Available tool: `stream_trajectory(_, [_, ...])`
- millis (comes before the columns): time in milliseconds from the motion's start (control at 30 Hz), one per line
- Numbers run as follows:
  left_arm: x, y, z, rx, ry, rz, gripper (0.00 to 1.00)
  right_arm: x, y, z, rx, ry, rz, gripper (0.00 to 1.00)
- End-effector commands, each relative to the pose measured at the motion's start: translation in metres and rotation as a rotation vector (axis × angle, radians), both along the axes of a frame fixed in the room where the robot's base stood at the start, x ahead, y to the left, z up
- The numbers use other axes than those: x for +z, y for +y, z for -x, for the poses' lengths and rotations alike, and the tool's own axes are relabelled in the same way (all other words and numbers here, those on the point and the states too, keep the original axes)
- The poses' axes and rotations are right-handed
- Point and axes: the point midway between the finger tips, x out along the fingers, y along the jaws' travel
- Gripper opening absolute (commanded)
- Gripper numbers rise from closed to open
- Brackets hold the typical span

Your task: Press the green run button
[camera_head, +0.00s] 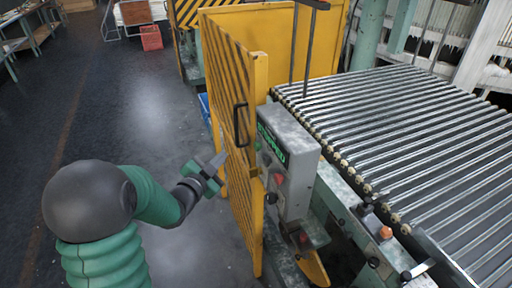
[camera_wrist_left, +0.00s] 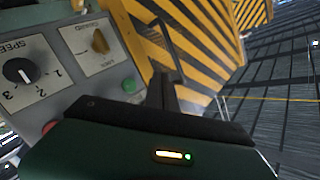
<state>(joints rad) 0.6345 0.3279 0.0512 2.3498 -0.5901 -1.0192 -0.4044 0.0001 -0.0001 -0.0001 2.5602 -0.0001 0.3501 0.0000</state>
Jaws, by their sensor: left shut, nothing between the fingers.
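The green button (camera_wrist_left: 129,85) is on the grey control box in the left wrist view, just left of my fingertips, with a visible gap in the picture. My left gripper (camera_head: 218,160) is shut and empty, on the left side of the gate. In the left wrist view the dark fingers (camera_wrist_left: 163,90) point toward the gate handle area; contact cannot be told. My right gripper is not in view.
The striped yellow gate (camera_head: 233,150) with a black handle (camera_head: 240,124) stands between my gripper and the control box. The box also carries a speed dial (camera_wrist_left: 18,70), a guard knob (camera_wrist_left: 100,42) and a red button (camera_head: 278,180). A roller conveyor (camera_head: 410,130) fills the right.

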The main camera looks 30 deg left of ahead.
Motion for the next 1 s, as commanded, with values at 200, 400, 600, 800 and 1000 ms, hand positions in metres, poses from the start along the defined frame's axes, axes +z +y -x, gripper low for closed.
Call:
stream_trajectory(200, [0.0, -0.023, -0.024, -0.005, -0.001, 0.001, 0.0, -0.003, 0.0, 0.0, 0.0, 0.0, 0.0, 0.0])
stream_trajectory(400, [-0.002, -0.04, -0.045, -0.004, -0.001, -0.001, 0.0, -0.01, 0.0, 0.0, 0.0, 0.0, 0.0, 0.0])
stream_trajectory(600, [-0.001, -0.048, -0.054, -0.001, 0.0, 0.001, 0.0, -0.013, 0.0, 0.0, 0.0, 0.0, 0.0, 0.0])
stream_trajectory(800, [0.0, -0.049, -0.055, 0.0, -0.001, 0.001, 0.0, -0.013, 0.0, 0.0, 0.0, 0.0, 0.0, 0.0])
stream_trajectory(1000, [0.0, -0.048, -0.055, 0.0, -0.001, 0.001, 0.0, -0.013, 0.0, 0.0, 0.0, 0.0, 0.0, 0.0])
